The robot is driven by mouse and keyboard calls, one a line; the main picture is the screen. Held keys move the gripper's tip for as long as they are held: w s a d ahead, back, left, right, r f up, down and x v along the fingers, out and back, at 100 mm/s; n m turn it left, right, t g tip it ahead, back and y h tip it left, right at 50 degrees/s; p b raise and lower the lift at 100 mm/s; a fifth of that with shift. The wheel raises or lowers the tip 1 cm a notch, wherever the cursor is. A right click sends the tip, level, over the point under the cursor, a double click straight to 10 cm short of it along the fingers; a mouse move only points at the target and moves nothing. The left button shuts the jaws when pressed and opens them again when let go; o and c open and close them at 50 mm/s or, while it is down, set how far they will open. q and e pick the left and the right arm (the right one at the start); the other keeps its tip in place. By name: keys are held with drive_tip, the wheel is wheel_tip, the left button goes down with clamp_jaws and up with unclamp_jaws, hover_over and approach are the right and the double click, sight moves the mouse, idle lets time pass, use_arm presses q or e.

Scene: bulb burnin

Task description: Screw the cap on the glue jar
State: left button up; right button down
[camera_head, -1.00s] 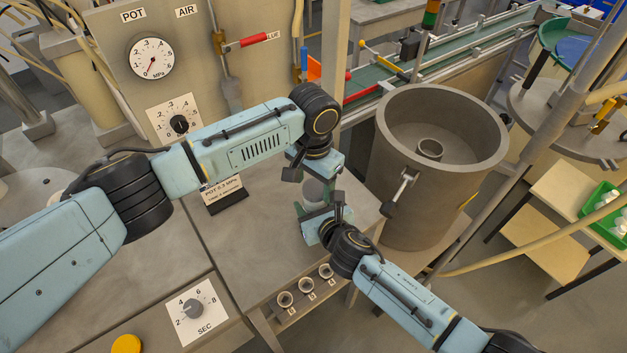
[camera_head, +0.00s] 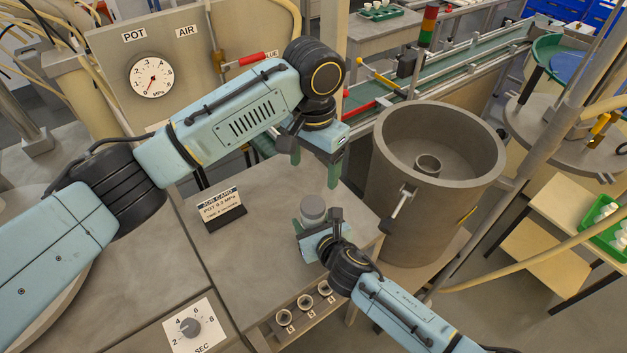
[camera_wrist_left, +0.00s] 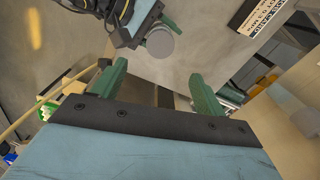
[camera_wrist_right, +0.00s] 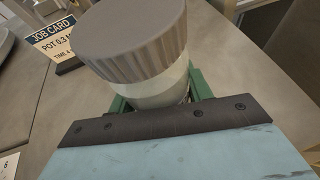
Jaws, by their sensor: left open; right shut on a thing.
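The glue jar (camera_wrist_right: 158,92) is a pale, translucent jar with a grey ribbed cap (camera_wrist_right: 130,38) sitting on its top. How tightly the cap sits cannot be told. My right gripper (camera_head: 311,222) is shut around the jar body and holds it upright near the right edge of the grey table. In the left wrist view, the cap (camera_wrist_left: 160,42) shows end-on beyond the fingers. My left gripper (camera_head: 314,168) is open and empty, above and apart from the cap. The left wrist view shows its two green fingers (camera_wrist_left: 158,78) spread wide.
A job card (camera_head: 221,208) stands on the table (camera_head: 262,245) to the left. A large grey pot (camera_head: 430,200) with a clamp handle stands close on the right. Small numbered holders (camera_head: 305,302) line the front edge. The table between card and jar is clear.

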drive_tip(key=shift+f, duration=0.1)
use_arm(q)
drive_tip(key=shift+r, duration=0.65)
use_arm(e)
drive_tip(key=shift+d, duration=0.1)
use_arm(q)
drive_tip(key=shift+a, duration=0.1)
drive_tip(key=shift+w, duration=0.1)
use_arm(e)
drive_tip(key=c, duration=0.6)
unclamp_jaws()
drive_tip(key=shift+o, duration=0.2)
drive_tip(key=shift+s+d+r, duration=0.2)
drive_tip(key=shift+s+r, duration=0.1)
drive_tip(key=shift+s, duration=0.2)
use_arm(q)
wheel_tip(320, 180, up, 2)
drive_tip(key=shift+r+p, duration=0.15)
drive_tip(key=shift+p, duration=1.05)
use_arm(e)
drive_tip(key=v, duration=1.2)
drive_tip(key=shift+s, duration=0.1)
